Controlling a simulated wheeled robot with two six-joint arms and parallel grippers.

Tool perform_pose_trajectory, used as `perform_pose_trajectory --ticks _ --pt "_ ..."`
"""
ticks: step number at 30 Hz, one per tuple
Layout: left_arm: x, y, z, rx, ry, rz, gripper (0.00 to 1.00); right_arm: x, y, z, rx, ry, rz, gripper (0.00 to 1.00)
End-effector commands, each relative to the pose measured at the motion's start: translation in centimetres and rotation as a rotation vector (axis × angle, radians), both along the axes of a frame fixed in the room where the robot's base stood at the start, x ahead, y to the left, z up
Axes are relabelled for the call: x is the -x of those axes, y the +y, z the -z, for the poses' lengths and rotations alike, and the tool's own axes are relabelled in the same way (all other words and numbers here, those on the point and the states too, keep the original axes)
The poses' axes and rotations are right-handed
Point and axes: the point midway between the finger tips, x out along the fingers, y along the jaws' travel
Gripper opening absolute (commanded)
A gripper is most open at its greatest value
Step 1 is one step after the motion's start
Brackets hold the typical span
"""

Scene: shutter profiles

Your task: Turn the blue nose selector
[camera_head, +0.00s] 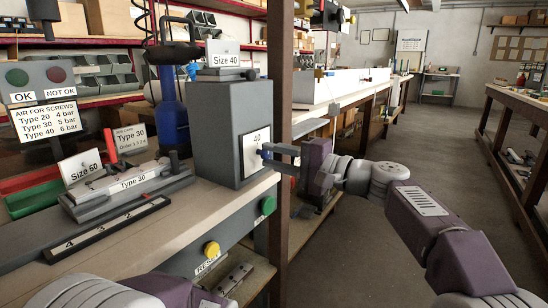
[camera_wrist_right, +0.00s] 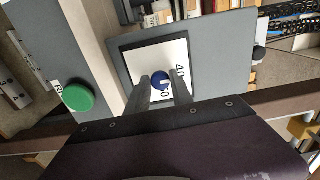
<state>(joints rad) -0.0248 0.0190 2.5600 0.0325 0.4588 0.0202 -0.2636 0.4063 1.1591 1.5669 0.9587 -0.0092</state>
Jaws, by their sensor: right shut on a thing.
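The blue nose selector (camera_head: 261,153) is a small round knob on a white plate (camera_head: 250,146) marked 40, on the side of a grey box (camera_head: 222,118). My right gripper (camera_head: 268,152) reaches it from the right and is shut on it. In the right wrist view the blue knob (camera_wrist_right: 160,80) sits between the two dark fingertips of my right gripper (camera_wrist_right: 161,86). The fingers hide part of the plate, and I cannot tell which mark the knob points to. My left gripper is out of view; only part of my left arm shows at the bottom.
A dark upright post (camera_head: 280,130) stands right beside the box and my right gripper. A green button (camera_head: 268,205) and a yellow button (camera_head: 211,249) are on the bench front below. The aisle at right is clear.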

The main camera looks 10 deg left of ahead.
Motion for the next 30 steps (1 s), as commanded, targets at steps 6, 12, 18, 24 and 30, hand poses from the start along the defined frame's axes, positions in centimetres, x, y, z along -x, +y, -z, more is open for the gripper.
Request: perform_pose_trajectory --ticks 6,12,18,24,30 --pt "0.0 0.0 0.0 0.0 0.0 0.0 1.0 0.0 0.0 0.1 0.001 0.0 -0.001 0.47" --pt "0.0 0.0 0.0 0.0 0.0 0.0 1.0 0.0 0.0 0.0 0.001 0.001 0.0 0.47" --pt "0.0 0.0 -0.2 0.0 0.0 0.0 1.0 0.7 -2.1 -0.1 0.0 0.001 0.004 0.47" --pt "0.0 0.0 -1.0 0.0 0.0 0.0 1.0 2.2 -6.3 -0.2 -0.001 0.002 0.005 0.47" --pt "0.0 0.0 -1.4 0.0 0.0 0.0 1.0 3.0 -8.4 0.0 0.001 0.001 0.001 0.47"
